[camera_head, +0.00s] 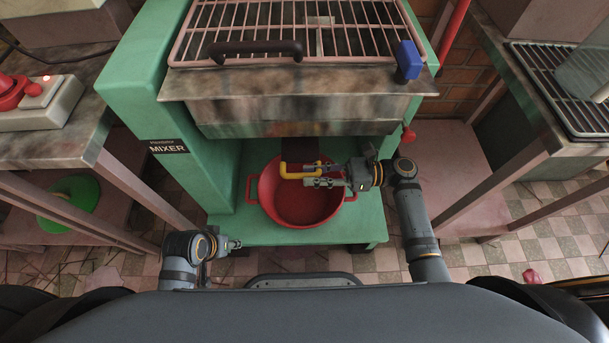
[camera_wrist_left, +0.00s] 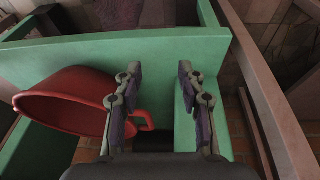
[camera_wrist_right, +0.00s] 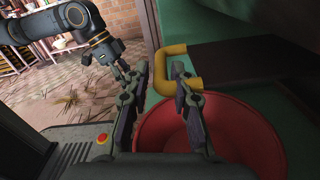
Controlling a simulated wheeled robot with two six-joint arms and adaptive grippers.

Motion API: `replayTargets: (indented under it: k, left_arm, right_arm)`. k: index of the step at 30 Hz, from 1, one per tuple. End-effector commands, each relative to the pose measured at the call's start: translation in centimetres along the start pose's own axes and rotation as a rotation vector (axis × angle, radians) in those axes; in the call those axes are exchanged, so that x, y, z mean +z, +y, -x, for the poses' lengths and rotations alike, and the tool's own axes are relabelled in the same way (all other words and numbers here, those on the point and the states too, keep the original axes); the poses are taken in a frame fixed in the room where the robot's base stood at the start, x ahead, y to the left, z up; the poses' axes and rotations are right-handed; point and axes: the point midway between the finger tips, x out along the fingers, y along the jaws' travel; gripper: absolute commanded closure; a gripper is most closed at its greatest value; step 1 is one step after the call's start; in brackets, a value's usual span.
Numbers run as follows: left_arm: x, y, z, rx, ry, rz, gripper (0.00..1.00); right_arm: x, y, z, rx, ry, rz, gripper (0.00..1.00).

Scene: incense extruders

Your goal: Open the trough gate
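The trough gate (camera_head: 300,148) is a dark plate under the front of the mixer's metal trough (camera_head: 300,118). Its yellow U-shaped handle (camera_head: 285,170) sticks out above a red basin (camera_head: 308,210). My right gripper (camera_head: 318,175) is at the handle, coming from the right. In the right wrist view its fingers are apart, with part of the handle (camera_wrist_right: 166,56) seen between and beyond the fingertips. One finger overlaps the handle; contact is unclear. My left gripper (camera_head: 238,243) is low in front of the green mixer base. In the left wrist view its fingers (camera_wrist_left: 157,75) are apart and empty.
The green mixer frame (camera_head: 175,95) surrounds the trough, with a grate (camera_head: 290,30) and black bar handle (camera_head: 255,48) above. A blue block (camera_head: 408,58) sits at the trough's right corner. Side tables stand left and right. The tiled floor beside the base is partly clear.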

Motion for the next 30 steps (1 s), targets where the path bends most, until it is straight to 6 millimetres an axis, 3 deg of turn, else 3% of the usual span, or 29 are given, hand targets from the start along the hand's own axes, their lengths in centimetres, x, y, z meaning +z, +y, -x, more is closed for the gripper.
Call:
replayTargets:
  k: [6, 14, 20, 30]
  left_arm:
    - [0.1, 0.1, -0.7, 0.007, 0.024, 0.002, 0.6]
    - [0.1, 0.2, -0.6, 0.008, 0.028, 0.002, 0.6]
    - [0.1, 0.2, -0.7, 0.008, 0.027, 0.002, 0.6]
    - [0.1, 0.2, -0.7, 0.008, 0.026, 0.002, 0.6]
  right_arm:
    - [-0.1, 0.0, -2.4, -0.001, -0.001, 0.001, 0.76]
    - [0.0, 0.0, -2.7, -0.001, 0.002, 0.001, 0.76]
    - [0.0, 0.0, -2.6, -0.001, 0.001, 0.001, 0.99]
    - [0.0, 0.0, -2.6, -0.001, 0.001, 0.001, 1.0]
